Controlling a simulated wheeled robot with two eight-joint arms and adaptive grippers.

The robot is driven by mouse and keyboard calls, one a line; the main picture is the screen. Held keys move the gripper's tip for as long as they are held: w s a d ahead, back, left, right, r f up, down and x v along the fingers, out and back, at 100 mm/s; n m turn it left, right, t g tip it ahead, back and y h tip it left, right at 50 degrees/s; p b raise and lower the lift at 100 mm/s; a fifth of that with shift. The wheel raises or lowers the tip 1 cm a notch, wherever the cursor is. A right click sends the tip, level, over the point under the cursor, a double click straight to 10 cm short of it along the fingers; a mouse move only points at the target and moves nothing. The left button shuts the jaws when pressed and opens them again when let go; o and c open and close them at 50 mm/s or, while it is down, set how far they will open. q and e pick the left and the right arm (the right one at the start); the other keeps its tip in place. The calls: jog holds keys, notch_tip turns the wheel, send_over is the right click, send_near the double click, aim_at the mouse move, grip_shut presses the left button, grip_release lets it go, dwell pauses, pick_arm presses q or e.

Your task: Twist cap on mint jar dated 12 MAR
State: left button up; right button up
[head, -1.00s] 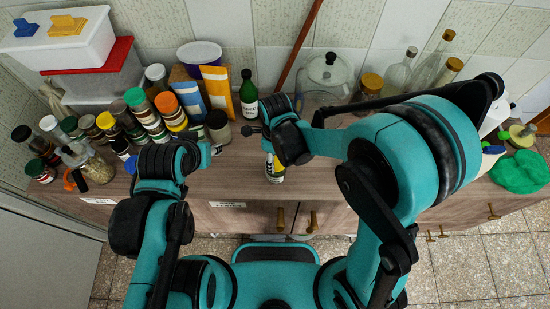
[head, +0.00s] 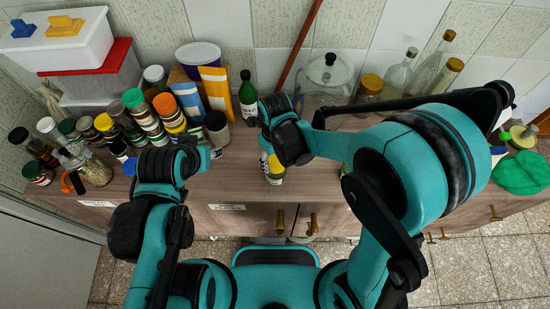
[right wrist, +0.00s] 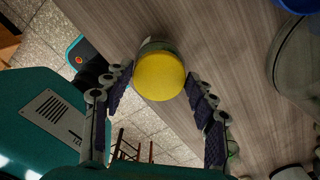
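A small jar (head: 275,178) with a yellow cap stands near the front edge of the wooden counter in the head view, partly hidden by my right arm. In the right wrist view the yellow cap (right wrist: 160,76) faces the camera between the two fingers of my right gripper (right wrist: 159,74). Those fingers are open, one on each side, with a small gap to the cap. No date can be read on the jar. My left gripper (head: 215,153) is over the counter left of the jar, mostly hidden behind its own wrist; its fingers cannot be made out.
Several spice jars (head: 140,112) crowd the counter's left. A green bottle (head: 249,97) and a glass jar (head: 329,75) stand at the back. Clear bottles (head: 398,74) and a green cloth (head: 520,174) are at the right. The front strip (head: 235,180) left of the jar is bare.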

aim_at(275, 162)
jog(key=shift+o, duration=0.6)
jog(key=o, duration=0.6)
jog(key=shift+c, duration=0.2)
jog(key=shift+r, duration=0.1)
jog(key=shift+r+p, duration=2.3)
jog(key=shift+r, duration=0.65)
